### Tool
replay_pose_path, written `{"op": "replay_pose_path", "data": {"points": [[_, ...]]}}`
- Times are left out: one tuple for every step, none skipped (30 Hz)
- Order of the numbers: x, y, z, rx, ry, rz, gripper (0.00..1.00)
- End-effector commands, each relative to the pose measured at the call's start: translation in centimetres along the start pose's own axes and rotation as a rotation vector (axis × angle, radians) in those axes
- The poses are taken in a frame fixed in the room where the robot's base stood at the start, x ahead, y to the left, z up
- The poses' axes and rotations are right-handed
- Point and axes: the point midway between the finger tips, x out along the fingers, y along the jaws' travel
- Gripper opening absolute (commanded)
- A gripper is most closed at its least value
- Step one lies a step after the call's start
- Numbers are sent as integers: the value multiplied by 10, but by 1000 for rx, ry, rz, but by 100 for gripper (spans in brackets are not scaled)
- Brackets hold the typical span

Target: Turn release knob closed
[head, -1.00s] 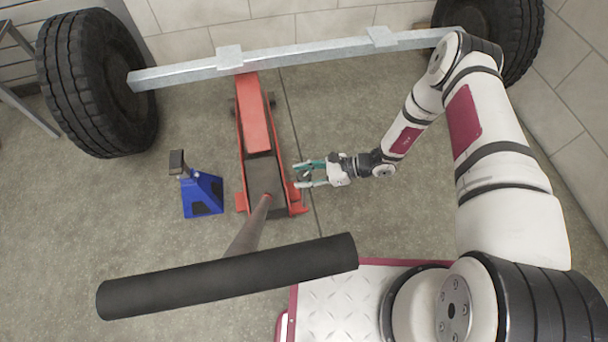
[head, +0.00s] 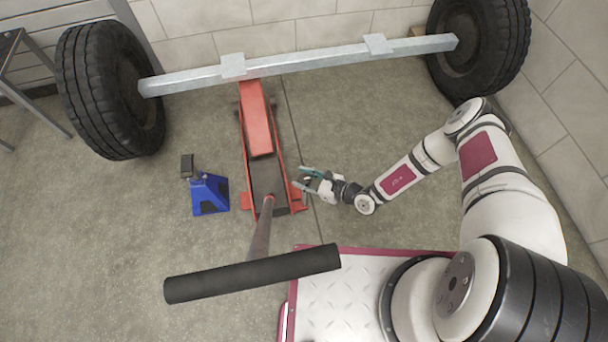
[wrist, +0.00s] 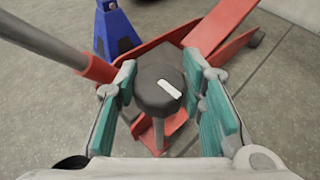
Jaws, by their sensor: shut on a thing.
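The release knob (wrist: 153,98) is a dark, rounded, faceted cap with a white mark on top, on a thin grey stem. In the wrist view it sits between the teal pads of my gripper (wrist: 160,92), which is shut on it from both sides. The white mark slants down to the right. In the head view my gripper (head: 306,180) is low at the right rear side of the red floor jack (head: 257,125), near its handle base. The knob is too small to make out clearly there.
The jack handle (head: 252,274) with its black grip rises toward me. A blue jack stand (head: 209,194) stands left of the jack. A grey axle beam (head: 310,62) with two tyres (head: 108,90) spans the back. Floor right of the jack is clear.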

Motion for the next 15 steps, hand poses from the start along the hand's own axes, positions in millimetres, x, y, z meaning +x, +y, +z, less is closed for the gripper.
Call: {"op": "replay_pose_path", "data": {"points": [[-2,3,1,8,2,-9,8],[-1,3,0,11,1,-15,8],[-1,3,0,14,2,-23,8],[-1,2,0,16,2,-27,8],[-1,2,0,17,2,-31,8],[-1,2,0,19,1,-36,8],[-1,2,-1,20,1,-38,8],[-1,2,-1,20,1,-40,8],[-1,2,-1,21,1,-41,8],[-1,2,-1,21,1,-42,8],[-1,2,-1,21,1,-43,8],[0,2,-1,21,1,-43,8],[0,2,-2,21,1,-43,8],[0,2,-2,21,2,-43,8],[0,2,-2,22,2,-43,8]]}}
